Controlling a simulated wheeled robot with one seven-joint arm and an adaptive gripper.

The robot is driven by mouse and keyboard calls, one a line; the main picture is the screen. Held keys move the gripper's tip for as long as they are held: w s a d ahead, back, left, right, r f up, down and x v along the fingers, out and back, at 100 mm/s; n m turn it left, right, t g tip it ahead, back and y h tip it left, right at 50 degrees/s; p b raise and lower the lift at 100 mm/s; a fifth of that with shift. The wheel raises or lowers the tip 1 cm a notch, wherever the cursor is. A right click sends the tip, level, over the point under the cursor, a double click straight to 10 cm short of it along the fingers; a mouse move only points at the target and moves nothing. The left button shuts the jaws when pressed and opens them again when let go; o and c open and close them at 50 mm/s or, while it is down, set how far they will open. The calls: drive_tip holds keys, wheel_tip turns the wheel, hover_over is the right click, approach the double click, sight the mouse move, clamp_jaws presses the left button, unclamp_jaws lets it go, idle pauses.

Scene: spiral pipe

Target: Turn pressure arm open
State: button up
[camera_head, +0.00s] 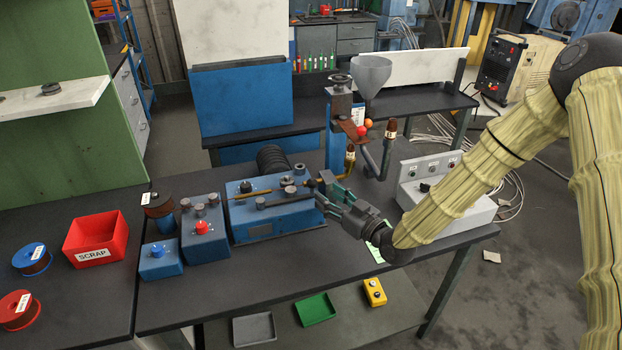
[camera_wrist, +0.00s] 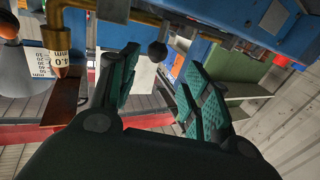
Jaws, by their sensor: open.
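The blue spiral-pipe machine (camera_head: 275,222) stands on the dark bench in the head view. A dark bar (camera_head: 288,199), which looks like the pressure arm, lies across its top toward my gripper. My gripper (camera_head: 322,194) is at the machine's right end, its fingers pointing left toward the bar's end. In the wrist view my gripper (camera_wrist: 160,72) is open, with green-padded fingers apart. A dark ball knob (camera_wrist: 157,50) on a short stem shows between and just beyond the fingertips. I cannot tell if any finger touches it.
A blue post with a funnel (camera_head: 371,74) and brass-tipped nozzles stands close behind my gripper. A grey control box (camera_head: 445,197) is to the right. Blue control boxes (camera_head: 204,228) and a red scrap bin (camera_head: 96,238) are to the left. The bench front is clear.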

sight(315, 185)
drive_tip(key=p+x, duration=0.1)
drive_tip(key=x, duration=0.3)
drive_tip(key=p+x, duration=0.1)
drive_tip(key=x, duration=0.3)
drive_tip(key=shift+w, duration=0.5)
clamp_jaws()
